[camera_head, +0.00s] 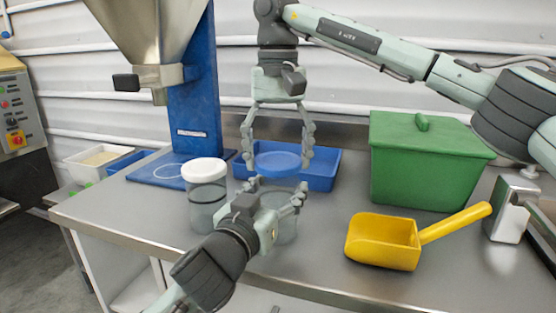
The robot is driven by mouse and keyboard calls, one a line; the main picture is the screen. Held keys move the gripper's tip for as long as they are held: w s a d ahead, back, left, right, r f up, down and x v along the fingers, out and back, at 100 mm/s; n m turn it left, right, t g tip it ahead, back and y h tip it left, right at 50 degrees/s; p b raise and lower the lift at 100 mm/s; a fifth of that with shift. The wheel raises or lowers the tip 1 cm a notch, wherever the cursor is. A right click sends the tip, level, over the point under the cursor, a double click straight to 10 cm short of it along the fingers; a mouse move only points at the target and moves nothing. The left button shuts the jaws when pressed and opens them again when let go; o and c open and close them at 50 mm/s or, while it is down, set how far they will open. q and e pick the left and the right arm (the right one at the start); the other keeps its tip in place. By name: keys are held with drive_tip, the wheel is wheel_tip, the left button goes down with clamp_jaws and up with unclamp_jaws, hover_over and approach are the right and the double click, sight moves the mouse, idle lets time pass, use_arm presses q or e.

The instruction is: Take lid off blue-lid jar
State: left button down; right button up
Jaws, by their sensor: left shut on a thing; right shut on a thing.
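The jar (285,228) is clear and stands upright on the grey table at the middle. My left gripper (276,188) comes in from the lower left and is shut around the jar's upper body, hiding much of it. The blue lid (277,161) is level and directly above the jar body. My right gripper (277,166) points down from above and is shut on the lid, one finger on each side. I cannot tell whether the lid still touches the jar rim.
A white-lid jar (205,190) stands close left of my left gripper. A blue tray (324,175) lies behind. A green bin (425,165), yellow scoop (385,243) and metal item (510,210) are right. A hopper (150,35) on a blue stand (195,105) is back left.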

sight(278, 159)
drive_tip(key=shift+r, duration=0.1)
drive_tip(key=shift+r, duration=1.95)
use_arm(q)
drive_tip(key=shift+c, duration=1.3)
unclamp_jaws()
